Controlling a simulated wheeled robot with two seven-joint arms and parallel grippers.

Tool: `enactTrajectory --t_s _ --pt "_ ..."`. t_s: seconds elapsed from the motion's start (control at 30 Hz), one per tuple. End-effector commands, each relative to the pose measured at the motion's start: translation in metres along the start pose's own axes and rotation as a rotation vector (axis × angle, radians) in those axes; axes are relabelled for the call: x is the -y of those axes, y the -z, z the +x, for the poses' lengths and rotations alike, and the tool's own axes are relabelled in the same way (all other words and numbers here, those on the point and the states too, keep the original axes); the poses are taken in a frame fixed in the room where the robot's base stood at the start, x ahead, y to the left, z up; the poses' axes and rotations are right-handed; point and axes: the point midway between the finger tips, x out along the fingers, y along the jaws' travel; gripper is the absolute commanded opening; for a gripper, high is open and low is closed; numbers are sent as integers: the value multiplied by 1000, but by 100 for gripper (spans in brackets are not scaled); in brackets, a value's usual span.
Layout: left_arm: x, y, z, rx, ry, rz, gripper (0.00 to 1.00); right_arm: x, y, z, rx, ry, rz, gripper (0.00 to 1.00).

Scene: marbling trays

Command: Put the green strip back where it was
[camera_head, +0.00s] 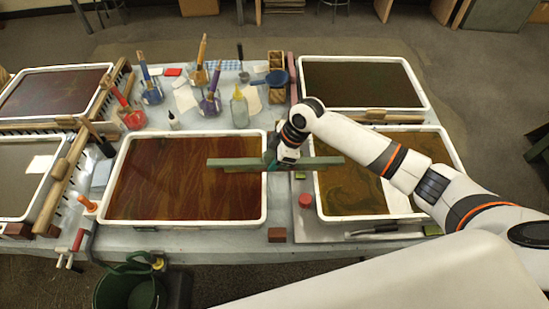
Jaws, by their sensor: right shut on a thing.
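The long green strip (232,162) lies level from left to right in the camera_head view. My right gripper (273,161) is shut on it near its middle. The strip's left half is over the front middle tray (125,150) with red-brown marbled liquid. Its right end reaches over the front right tray (455,150) with olive-gold liquid. The strip seems to be held above the trays, but its exact height is hard to tell. My arm hides part of the right tray. My left gripper is out of view.
A back right tray (415,78) holds dark liquid; more trays stand at left beside a wooden-backed comb (62,185). Jars with brushes (152,92) and a yellow-tipped bottle (239,108) stand behind the middle tray. A small red-brown block (277,235) lies at the front edge.

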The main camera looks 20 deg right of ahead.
Motion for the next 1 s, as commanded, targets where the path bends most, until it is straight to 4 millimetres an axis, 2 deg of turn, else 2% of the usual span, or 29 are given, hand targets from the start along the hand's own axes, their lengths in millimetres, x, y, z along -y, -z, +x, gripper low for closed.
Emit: enactTrajectory --t_s 0.33,0.37,0.47,0.5,0.8,1.0 --pt "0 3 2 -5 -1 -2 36 0 3 7 1 0 -1 0" --pt "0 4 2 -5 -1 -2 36 0 3 8 0 -1 0 25" --pt "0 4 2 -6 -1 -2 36 0 3 7 0 -1 0 41" --pt "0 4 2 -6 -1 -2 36 0 3 7 0 0 0 43" --pt "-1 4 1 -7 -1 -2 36 0 2 4 0 1 -1 43" --pt "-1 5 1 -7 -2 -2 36 2 -2 -20 2 4 -1 43"
